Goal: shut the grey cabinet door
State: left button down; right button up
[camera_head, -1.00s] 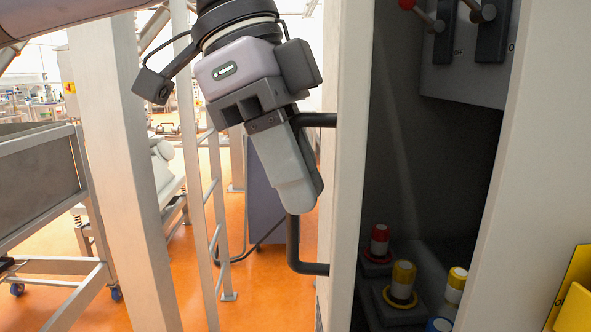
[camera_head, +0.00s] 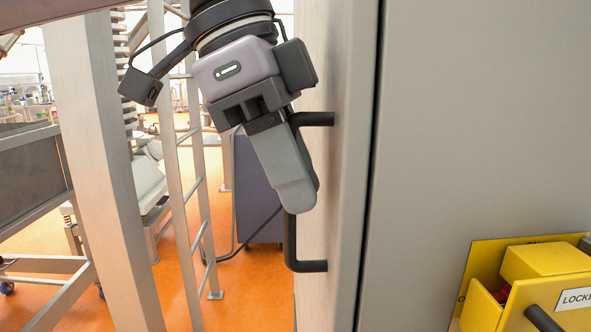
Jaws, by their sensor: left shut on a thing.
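The grey cabinet door (camera_head: 338,170) stands in the middle of the head view, its edge right against the cabinet front (camera_head: 480,130), with only a thin dark line between them. The cabinet's inside is hidden. A black bar handle (camera_head: 291,242) sticks out from the door's left face. My left gripper (camera_head: 300,195) points down and is shut on this handle, covering its middle; the upper and lower ends show. My right gripper is not in view.
A yellow lockout box (camera_head: 548,285) with red things inside is fixed low on the cabinet front at right. A pale post (camera_head: 100,170) and a ladder-like rail (camera_head: 195,190) stand at left. Orange floor (camera_head: 255,290) shows between the rail and door.

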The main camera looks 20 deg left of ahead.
pick_arm(q)
jog(key=shift+d, duration=0.15)
dwell(0.4)
jog(key=c, duration=1.4)
grip_release()
jog(key=shift+d, duration=0.15)
jog(key=shift+c, duration=0.2)
jog(key=v, duration=0.7)
